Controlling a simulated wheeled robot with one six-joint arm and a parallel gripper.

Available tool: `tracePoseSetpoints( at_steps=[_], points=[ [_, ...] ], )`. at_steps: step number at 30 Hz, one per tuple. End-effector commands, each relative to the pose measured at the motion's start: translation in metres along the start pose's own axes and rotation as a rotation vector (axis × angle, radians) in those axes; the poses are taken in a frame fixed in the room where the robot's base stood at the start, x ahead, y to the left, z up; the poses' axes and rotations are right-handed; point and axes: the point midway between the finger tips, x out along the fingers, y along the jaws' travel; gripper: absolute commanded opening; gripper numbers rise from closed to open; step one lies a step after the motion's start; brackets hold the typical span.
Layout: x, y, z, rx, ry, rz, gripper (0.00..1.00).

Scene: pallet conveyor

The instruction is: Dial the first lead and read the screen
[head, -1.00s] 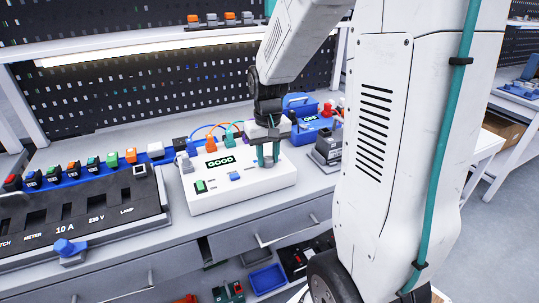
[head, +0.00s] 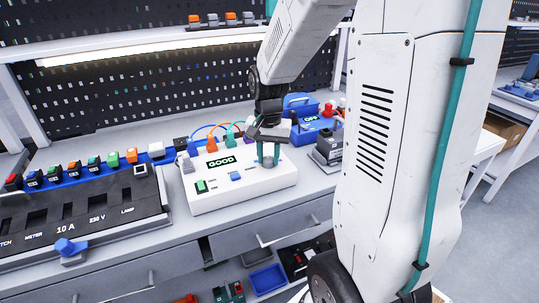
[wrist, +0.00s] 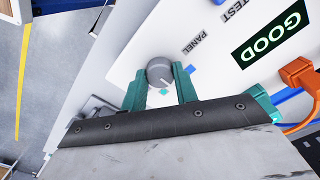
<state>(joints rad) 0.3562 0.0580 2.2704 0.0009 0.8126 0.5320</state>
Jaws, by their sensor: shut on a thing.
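The white test panel (head: 258,186) stands on the bench, with a screen (head: 220,162) reading GOOD in green. The screen also shows in the wrist view (wrist: 272,33), near the printed words TEST and PANEL. My gripper (head: 268,160) points down at the right part of the panel. In the wrist view its teal fingers (wrist: 163,88) are shut on a round grey dial (wrist: 160,71) with a pale pointer line. Orange and teal plugs with leads (head: 229,134) sit at the panel's back edge; the orange plug (wrist: 297,72) also shows in the wrist view. The panel has a green switch (head: 201,186) and a blue button (head: 235,176).
A dark rack (head: 90,222) with several coloured modules and a blue knob (head: 68,247) stands to the left. A blue box (head: 310,133) showing OFF and a grey device (head: 328,149) stand close on the right. A perforated board rises behind.

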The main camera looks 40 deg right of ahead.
Motion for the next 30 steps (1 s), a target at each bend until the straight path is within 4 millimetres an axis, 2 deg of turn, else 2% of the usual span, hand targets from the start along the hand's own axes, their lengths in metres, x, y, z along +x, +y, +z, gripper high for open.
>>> tracePoseSetpoints(
  at_steps=[11,12,14,15,24,30],
  points=[
    [-0.002,0.0,-0.003,0.003,0.008,-0.002,0.07],
    [-0.002,0.0,-0.003,0.003,0.008,-0.002,0.32],
    [-0.002,0.0,-0.002,0.003,0.007,-0.002,0.49],
    [-0.002,-0.001,-0.002,0.002,0.007,-0.001,0.51],
    [-0.003,-0.001,0.0,0.001,0.003,0.0,0.51],
    [-0.032,-0.001,0.0,0.001,0.007,-0.003,0.51]
  ],
)
